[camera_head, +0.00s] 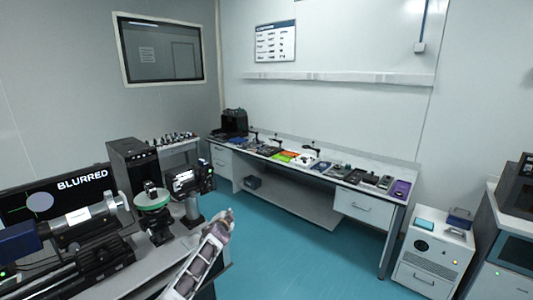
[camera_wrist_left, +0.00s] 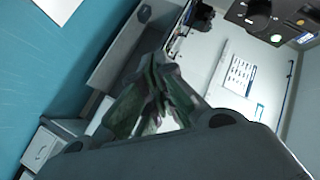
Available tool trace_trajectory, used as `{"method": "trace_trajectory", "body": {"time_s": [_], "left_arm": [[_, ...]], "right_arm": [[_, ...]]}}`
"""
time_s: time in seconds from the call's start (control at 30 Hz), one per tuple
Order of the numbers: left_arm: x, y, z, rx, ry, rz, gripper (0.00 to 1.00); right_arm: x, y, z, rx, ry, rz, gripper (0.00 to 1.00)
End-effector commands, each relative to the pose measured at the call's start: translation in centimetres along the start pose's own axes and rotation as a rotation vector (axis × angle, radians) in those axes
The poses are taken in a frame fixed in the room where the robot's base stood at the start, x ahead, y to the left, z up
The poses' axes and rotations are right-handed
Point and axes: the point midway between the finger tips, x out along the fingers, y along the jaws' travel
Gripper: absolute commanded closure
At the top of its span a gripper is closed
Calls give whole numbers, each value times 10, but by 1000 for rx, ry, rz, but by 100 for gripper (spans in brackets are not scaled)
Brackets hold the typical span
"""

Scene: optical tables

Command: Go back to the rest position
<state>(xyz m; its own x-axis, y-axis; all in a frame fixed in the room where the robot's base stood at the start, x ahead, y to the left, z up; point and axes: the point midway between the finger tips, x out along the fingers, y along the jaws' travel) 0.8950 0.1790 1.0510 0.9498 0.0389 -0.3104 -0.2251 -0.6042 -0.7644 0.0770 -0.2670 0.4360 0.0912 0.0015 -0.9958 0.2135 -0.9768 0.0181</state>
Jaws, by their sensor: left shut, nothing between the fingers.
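My left gripper (camera_head: 222,222) shows in the head view at the lower middle, raised just right of the near optical table (camera_head: 150,284). Its fingers are together and hold nothing. In the left wrist view the closed fingers (camera_wrist_left: 158,92) point away over the room, with nothing between them. My right gripper does not show in either view.
On the near table stand a monitor reading BLURRED (camera_head: 75,186), a grey cylinder instrument (camera_head: 85,216), a green round stage (camera_head: 152,199) and a camera unit (camera_head: 187,181). A long bench (camera_head: 330,172) lines the far wall. Blue floor (camera_head: 290,255) between them is clear.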

Motion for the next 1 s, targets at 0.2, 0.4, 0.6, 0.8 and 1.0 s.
{"method": "trace_trajectory", "body": {"time_s": [0.2,0.4,0.6,0.8,1.0], "left_arm": [[0,82,70,-268,-27,119,100],[-12,149,133,-416,-85,193,100],[-34,214,196,-504,-160,252,100],[-65,275,258,-568,-251,303,100],[-104,334,318,-611,-352,351,100]], "right_arm": [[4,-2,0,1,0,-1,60],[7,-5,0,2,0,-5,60],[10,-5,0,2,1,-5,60],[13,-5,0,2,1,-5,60],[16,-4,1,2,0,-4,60]]}}
